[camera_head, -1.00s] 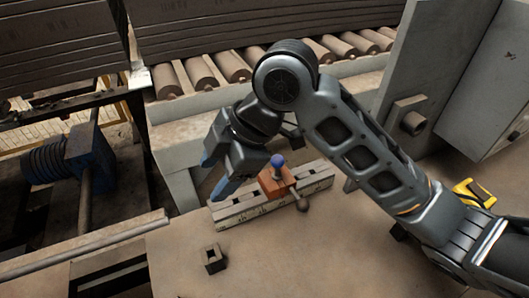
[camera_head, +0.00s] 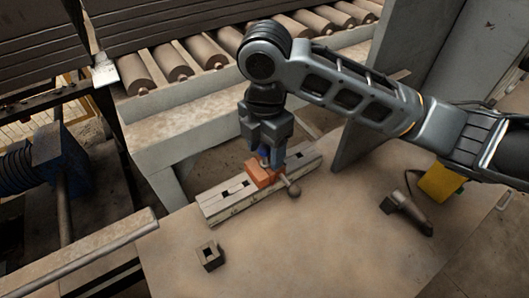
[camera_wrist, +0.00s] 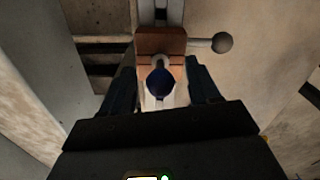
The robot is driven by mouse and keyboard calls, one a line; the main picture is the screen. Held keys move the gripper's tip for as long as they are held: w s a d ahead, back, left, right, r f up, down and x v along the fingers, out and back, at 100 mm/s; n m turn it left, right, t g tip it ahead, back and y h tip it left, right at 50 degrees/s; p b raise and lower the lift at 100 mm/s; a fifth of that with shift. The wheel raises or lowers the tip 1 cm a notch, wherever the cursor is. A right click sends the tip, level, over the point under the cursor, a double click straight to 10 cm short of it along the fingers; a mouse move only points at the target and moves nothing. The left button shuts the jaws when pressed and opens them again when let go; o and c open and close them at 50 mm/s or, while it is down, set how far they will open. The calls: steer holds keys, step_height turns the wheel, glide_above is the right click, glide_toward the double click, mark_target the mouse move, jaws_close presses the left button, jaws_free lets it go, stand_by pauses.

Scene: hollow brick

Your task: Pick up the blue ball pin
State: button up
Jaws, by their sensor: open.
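The blue ball pin (camera_wrist: 160,84) shows in the wrist view as a dark blue ball on a pale stem, between my two fingers. It stands at an orange-brown block (camera_wrist: 161,42) that has a side handle with a dark round knob (camera_wrist: 222,43). In the head view the pin (camera_head: 264,152) is partly hidden by my gripper (camera_head: 268,158). My gripper points down over the pin, with a finger on either side. It is open in the wrist view (camera_wrist: 162,82), with gaps between each finger and the ball.
The orange block (camera_head: 262,176) sits on a long pale slotted bar (camera_head: 226,199) on the table (camera_head: 330,240). A small hollow brick (camera_head: 209,256) lies in front. A dark tool (camera_head: 406,210) and a yellow item (camera_head: 440,182) lie at right. Conveyor rollers (camera_head: 172,65) run behind.

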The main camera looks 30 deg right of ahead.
steer(key=shift+f, duration=1.05)
steer(key=c, duration=1.1)
steer(key=shift+r, duration=0.15)
